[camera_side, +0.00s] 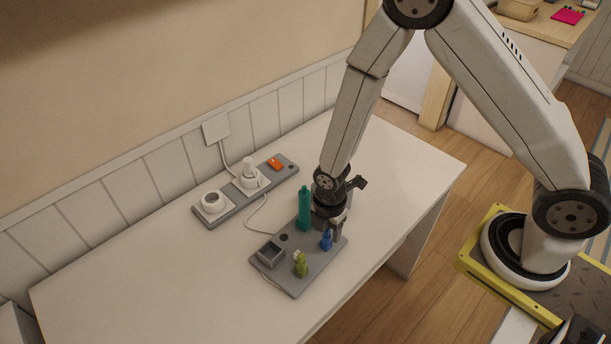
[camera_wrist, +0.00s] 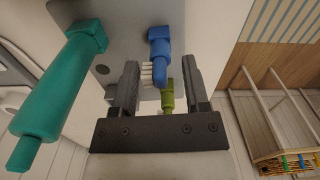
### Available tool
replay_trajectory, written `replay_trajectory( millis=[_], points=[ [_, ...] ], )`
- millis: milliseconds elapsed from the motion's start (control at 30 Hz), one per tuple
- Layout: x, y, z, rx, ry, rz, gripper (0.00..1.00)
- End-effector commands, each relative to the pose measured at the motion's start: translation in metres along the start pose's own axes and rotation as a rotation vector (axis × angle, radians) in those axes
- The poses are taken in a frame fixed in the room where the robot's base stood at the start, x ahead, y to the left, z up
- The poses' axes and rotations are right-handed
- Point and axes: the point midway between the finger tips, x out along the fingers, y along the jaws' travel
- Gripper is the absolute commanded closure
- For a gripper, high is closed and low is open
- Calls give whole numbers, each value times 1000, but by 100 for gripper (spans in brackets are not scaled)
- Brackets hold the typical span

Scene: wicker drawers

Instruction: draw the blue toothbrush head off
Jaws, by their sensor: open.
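The blue toothbrush head (camera_side: 326,240) stands on the grey tray (camera_side: 290,288) near its right edge. My gripper (camera_side: 335,229) is over that end of the tray, pointing down. In the wrist view, the blue head (camera_wrist: 160,42) shows between the two open fingers (camera_wrist: 158,66), with its white bristles towards the left finger. Neither finger is visibly closed on it. A yellow-green head (camera_side: 300,264) stands near the tray's front; it also shows in the wrist view (camera_wrist: 167,97). A teal handle (camera_side: 304,210) stands upright at the tray's back, left of my gripper.
A small grey square box (camera_side: 270,252) is at the tray's left end. Behind, a grey strip (camera_side: 205,219) holds a white ring-shaped piece (camera_side: 212,202), a white plug (camera_side: 249,170) and an orange piece (camera_side: 275,163). A white cable lies on the white table (camera_side: 130,275). The table's left is clear.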

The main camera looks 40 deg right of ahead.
Motion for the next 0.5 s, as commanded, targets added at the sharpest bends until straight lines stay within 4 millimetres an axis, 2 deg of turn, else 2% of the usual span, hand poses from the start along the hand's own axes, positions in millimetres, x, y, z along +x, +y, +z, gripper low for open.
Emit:
replay_trajectory(
  millis=[67,233,500],
  points=[
    [0,0,0,0,0,0,44],
    [0,0,0,0,0,0,98],
    [-1,0,0,0,0,0,100]
  ],
)
